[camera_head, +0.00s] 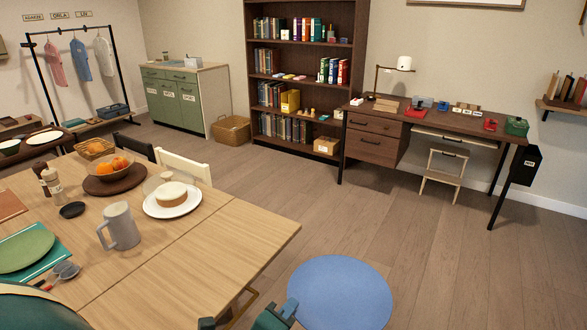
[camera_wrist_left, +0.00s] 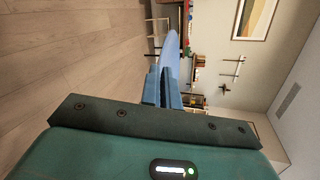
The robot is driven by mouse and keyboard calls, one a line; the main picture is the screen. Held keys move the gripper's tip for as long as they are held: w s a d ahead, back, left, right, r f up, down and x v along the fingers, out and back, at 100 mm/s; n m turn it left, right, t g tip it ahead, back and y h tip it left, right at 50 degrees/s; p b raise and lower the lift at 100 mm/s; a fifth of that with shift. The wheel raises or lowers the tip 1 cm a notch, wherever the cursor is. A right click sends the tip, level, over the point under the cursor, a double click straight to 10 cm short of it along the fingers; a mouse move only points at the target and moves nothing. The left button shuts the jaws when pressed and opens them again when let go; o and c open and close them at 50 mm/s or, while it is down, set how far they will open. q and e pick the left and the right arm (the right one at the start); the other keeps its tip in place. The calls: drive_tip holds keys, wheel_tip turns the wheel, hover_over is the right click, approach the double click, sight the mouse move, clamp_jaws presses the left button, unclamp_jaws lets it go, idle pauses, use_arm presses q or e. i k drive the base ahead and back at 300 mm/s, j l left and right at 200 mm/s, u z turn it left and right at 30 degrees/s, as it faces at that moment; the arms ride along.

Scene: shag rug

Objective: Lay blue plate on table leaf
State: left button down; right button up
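The round blue plate (camera_head: 340,295) is in the air at the bottom of the head view, right of the table. My left gripper (camera_head: 284,314) is shut on its near-left rim. In the left wrist view, the plate (camera_wrist_left: 172,46) shows nearly edge-on between the blue fingers (camera_wrist_left: 164,84). The light wooden table leaf (camera_head: 225,240) is the table's right end, beyond a seam. Its bare surface lies left of the plate, with a gap between them. My right gripper is not in view.
On the table stand a grey mug (camera_head: 120,226), a white plate with a cake (camera_head: 172,199), a bowl of oranges (camera_head: 112,166) and a green plate (camera_head: 24,250). The leaf's near part is clear. Chairs (camera_head: 184,166) stand behind the table. Open floor lies right.

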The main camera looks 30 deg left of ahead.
sight(177, 298)
drive_tip(key=i+l+u, duration=0.1)
drive_tip(key=u, duration=0.3)
drive_tip(key=i+l+u, duration=0.15)
drive_tip(key=i+u, duration=0.25)
drive_tip(key=i+l+u, duration=0.1)
drive_tip(key=u, duration=0.3)
drive_tip(key=i+l+u, duration=0.15)
drive_tip(key=l+u, duration=0.3)
drive_tip(key=i+l+u, duration=0.1)
drive_tip(key=u, duration=0.3)
drive_tip(key=i+l+u, duration=0.2)
drive_tip(key=l+u, duration=0.25)
drive_tip(key=l, duration=0.25)
drive_tip(key=l+u, duration=0.5)
drive_tip(key=l, duration=0.2)
